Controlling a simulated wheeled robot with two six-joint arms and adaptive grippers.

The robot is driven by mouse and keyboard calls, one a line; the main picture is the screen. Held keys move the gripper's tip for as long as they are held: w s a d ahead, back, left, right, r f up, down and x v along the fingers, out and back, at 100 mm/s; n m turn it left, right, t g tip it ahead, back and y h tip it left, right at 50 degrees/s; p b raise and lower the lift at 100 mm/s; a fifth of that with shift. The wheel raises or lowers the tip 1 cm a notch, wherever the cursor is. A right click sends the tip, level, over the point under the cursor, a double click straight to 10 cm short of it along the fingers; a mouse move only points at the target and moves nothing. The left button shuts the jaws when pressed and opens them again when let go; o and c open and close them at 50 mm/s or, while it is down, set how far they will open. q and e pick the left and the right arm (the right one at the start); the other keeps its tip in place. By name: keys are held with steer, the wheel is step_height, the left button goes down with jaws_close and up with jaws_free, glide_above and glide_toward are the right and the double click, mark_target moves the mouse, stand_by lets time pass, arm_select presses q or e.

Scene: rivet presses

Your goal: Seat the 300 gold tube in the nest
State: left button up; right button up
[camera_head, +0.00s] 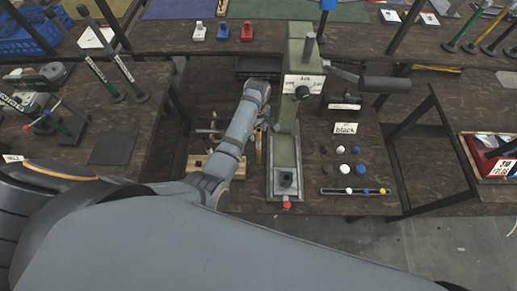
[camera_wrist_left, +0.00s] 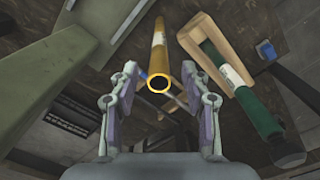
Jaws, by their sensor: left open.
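The gold tube (camera_wrist_left: 158,50) with a white label shows in the wrist view between my left gripper's two fingers, its round open end facing the camera. In the head view a thin part of the gold tube (camera_head: 258,148) shows beside the green press (camera_head: 286,120). My left gripper (camera_head: 263,124) is open around the tube; I see gaps on both sides, so it is not gripped. The wrist view also shows the left gripper (camera_wrist_left: 160,72). A dark block on the press base (camera_head: 286,178) looks like the nest, and it looks empty. My right gripper is not in view.
A wooden rack (camera_head: 238,172) stands left of the press. A green tube (camera_wrist_left: 237,88) lies along a wooden piece in the wrist view. Right of the press are several knobs, a "black" label (camera_head: 345,128) and a narrow strip (camera_head: 335,191). The press column stands close to my gripper.

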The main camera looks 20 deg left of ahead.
mark_target(258, 136)
arm_select(q)
steer(key=f, duration=0.3)
steer(key=shift+s+d, duration=0.1)
steer(key=shift+d, duration=0.15)
steer(key=shift+a+f, duration=0.1)
steer(key=shift+f, duration=0.3)
steer(key=shift+c, duration=0.4)
jaws_close()
